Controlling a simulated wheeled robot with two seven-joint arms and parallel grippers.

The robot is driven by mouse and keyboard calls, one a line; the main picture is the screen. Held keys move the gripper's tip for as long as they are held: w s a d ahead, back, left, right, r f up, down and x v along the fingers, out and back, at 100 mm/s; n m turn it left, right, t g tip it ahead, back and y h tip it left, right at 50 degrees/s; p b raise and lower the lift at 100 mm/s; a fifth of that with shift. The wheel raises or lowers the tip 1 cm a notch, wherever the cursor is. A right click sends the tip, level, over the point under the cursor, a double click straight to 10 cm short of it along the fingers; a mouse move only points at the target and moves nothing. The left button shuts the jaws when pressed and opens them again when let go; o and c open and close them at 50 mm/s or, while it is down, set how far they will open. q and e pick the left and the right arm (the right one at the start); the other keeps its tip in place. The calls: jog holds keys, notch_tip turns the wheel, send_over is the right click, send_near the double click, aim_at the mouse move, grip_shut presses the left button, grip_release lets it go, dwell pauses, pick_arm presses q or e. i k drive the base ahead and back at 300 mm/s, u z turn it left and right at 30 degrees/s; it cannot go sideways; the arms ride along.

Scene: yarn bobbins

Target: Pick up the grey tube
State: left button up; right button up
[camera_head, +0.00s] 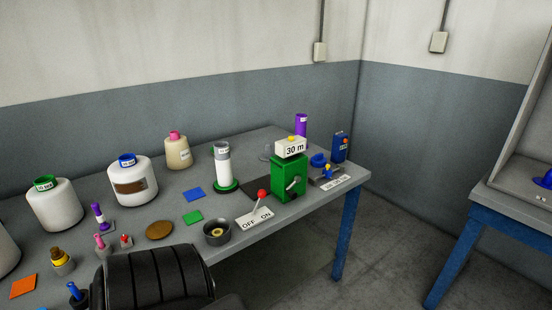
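A grey tube (222,147) with a white label stands upright on the table, near its middle. Its grey part shows at the top, with a white section (223,170) below it, and a round green base (226,186) is at the bottom. I cannot tell whether the white section is yarn wound on the tube. Neither of my grippers is in view.
A green machine (289,176) with a "30 m" sign, a red-knobbed lever (261,195) and a purple tube (301,124) are to the right.

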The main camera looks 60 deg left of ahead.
aim_at(223, 158)
jog(key=u, duration=0.15)
jog(key=i, duration=1.15)
jog(key=u, duration=1.45)
jog(key=i, duration=0.8)
jog(key=u, duration=0.9)
